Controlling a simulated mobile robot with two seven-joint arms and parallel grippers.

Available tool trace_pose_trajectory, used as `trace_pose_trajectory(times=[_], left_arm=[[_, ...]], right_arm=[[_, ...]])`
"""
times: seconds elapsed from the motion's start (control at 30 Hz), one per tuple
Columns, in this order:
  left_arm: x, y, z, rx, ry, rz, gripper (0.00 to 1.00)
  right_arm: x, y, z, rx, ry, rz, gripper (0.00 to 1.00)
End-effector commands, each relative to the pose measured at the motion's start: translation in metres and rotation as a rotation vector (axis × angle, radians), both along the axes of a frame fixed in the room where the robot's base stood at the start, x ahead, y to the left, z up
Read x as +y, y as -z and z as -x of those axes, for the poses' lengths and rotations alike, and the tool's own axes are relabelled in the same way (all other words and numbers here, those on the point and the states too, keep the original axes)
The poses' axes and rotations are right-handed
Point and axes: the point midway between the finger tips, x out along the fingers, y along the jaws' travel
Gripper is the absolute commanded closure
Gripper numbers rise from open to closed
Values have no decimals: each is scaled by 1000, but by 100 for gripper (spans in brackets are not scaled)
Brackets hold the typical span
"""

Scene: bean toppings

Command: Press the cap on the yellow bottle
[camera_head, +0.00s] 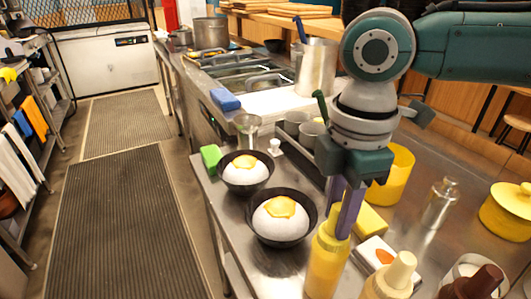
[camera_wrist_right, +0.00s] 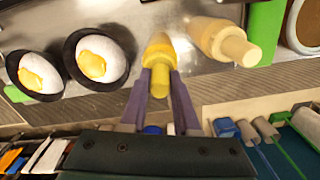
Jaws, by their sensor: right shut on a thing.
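The yellow bottle (camera_head: 325,268) stands near the front of the steel counter, right of the two dark bowls. My right gripper (camera_head: 343,212) reaches down from above, its purple fingers around the bottle's narrow top. In the right wrist view, the yellow bottle (camera_wrist_right: 160,48) points its cap toward me, and my right gripper (camera_wrist_right: 160,85) has a finger on each side of it. The gripper is shut on the cap; its fingers partly hide it in the head view. My left gripper is not in view.
A near bowl (camera_head: 283,240) and a far bowl (camera_head: 225,183) hold white mounds with yellow topping. A cream-capped bottle (camera_head: 390,280) and a dark-capped bottle (camera_head: 478,285) stand to the right. A yellow container (camera_head: 398,170) and a silver shaker (camera_head: 440,203) stand behind.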

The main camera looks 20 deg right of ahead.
Motion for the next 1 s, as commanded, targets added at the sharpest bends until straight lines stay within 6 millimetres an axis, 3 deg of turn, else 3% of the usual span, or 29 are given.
trace_pose_trajectory(times=[0.1,0.13,0.4,0.6,0.87,1.0], left_arm=[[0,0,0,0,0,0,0],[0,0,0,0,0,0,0],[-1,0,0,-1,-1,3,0],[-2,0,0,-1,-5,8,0],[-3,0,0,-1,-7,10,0],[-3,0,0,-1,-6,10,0]], right_arm=[[0,0,0,0,0,0,98],[0,0,0,0,0,0,67],[0,0,0,-1,1,1,37],[0,0,0,-1,1,1,34],[0,0,0,0,1,1,5],[0,0,0,0,1,1,5]])
